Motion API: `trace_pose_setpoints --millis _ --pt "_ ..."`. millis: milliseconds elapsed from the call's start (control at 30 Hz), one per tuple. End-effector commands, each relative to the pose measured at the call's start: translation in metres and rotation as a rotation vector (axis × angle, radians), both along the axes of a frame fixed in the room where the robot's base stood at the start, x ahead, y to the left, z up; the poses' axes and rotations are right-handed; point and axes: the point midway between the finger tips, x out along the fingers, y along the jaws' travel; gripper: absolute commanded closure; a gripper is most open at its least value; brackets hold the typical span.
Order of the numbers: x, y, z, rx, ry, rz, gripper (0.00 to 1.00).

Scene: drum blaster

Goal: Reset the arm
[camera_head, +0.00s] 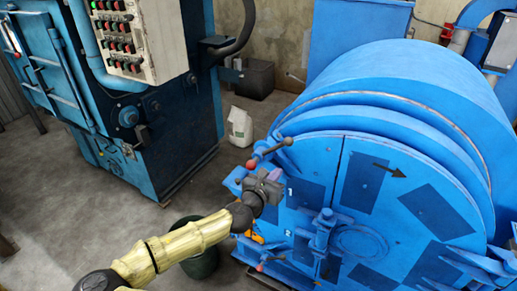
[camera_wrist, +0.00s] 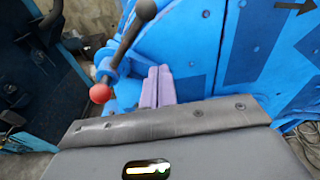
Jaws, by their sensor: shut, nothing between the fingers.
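My arm reaches in from the lower left in the head view. My gripper (camera_head: 272,178) is in front of the left edge of the blue drum blaster door (camera_head: 345,190). In the wrist view, my gripper's two purple fingers (camera_wrist: 157,88) are together, with nothing between them. A clamp lever (camera_head: 270,152) with a red knob and a dark knob is just above my gripper. In the wrist view the same lever (camera_wrist: 121,52) stands tilted to the left of the fingers, apart from them in the picture.
A second red-knobbed lever (camera_head: 268,260) is low on the door. A dark bin (camera_head: 200,262) stands below my forearm. A blue cabinet with a button panel (camera_head: 124,40) stands left. A white jug (camera_head: 239,127) is on the floor. Grey floor (camera_head: 60,190) at left is free.

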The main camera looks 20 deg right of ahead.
Motion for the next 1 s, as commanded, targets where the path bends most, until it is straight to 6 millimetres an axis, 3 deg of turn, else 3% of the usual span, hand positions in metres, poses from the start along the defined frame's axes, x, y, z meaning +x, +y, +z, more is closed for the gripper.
trace_pose_setpoints --millis 167,267,400,533,667,800,1000 --pt "-0.003 -0.007 -0.006 0.033 -0.003 -0.025 1.0" --pt "-0.014 -0.022 -0.022 0.126 -0.013 -0.093 1.0" --pt "-0.042 -0.048 -0.062 0.353 -0.048 -0.269 1.0" --pt "-0.073 -0.06 -0.1 0.588 -0.103 -0.464 1.0" --pt "-0.099 -0.056 -0.128 0.801 -0.165 -0.654 1.0" --pt "-0.122 -0.04 -0.146 1.009 -0.236 -0.849 1.0" --pt "-0.143 -0.008 -0.149 1.269 -0.349 -1.11 1.0"
